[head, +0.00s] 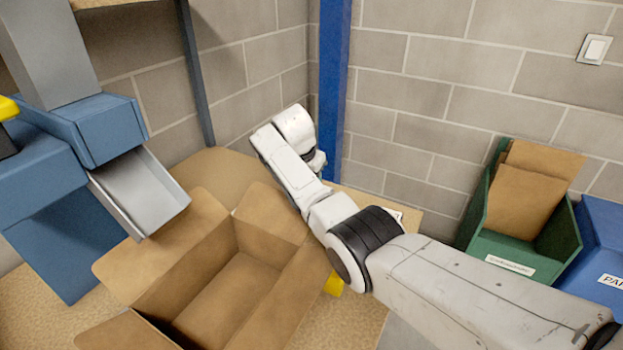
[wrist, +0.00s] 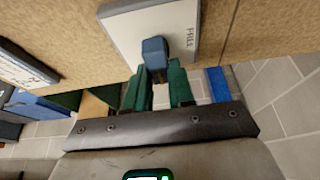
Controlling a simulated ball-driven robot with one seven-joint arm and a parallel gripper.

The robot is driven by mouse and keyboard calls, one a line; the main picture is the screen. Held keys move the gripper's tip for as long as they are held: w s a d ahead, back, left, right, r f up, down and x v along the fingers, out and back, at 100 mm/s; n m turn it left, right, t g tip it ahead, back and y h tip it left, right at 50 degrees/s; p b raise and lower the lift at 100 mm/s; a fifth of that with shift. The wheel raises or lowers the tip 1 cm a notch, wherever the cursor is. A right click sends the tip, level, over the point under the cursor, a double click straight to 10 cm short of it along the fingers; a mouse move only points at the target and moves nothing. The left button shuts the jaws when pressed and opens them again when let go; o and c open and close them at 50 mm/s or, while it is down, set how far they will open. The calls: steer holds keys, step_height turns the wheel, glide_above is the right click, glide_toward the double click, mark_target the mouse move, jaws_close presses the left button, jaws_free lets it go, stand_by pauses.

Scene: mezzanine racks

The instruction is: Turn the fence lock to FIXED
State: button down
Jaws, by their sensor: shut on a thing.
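In the wrist view, the fence lock shows as a blue knob (wrist: 154,52) on a pale plate (wrist: 118,22) at the top. The plate's right side carries a word that looks like FREE; no FIXED marking shows. My gripper (wrist: 157,78) has green fingers, one on each side of the knob's lower end, and is shut on it. The exact contact is partly hidden by the fingers. In the head view my arm's far end bends down beside the wall corner, and the fingers and the knob are out of sight.
An open cardboard box (head: 215,300) stands left of my arm, beside a blue machine with a metal chute (head: 140,190). A green bin (head: 520,255) with cardboard and a blue bin (head: 605,245) stand right. A blue post (head: 333,80) rises behind my arm.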

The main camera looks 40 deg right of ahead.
steer(key=shift+r, duration=0.1)
steer(key=c, duration=1)
jaws_free()
steer(key=shift+o, duration=0.2)
steer(key=v, duration=1)
steer(key=shift+a+r, duration=0.15)
steer(key=shift+r, duration=0.15)
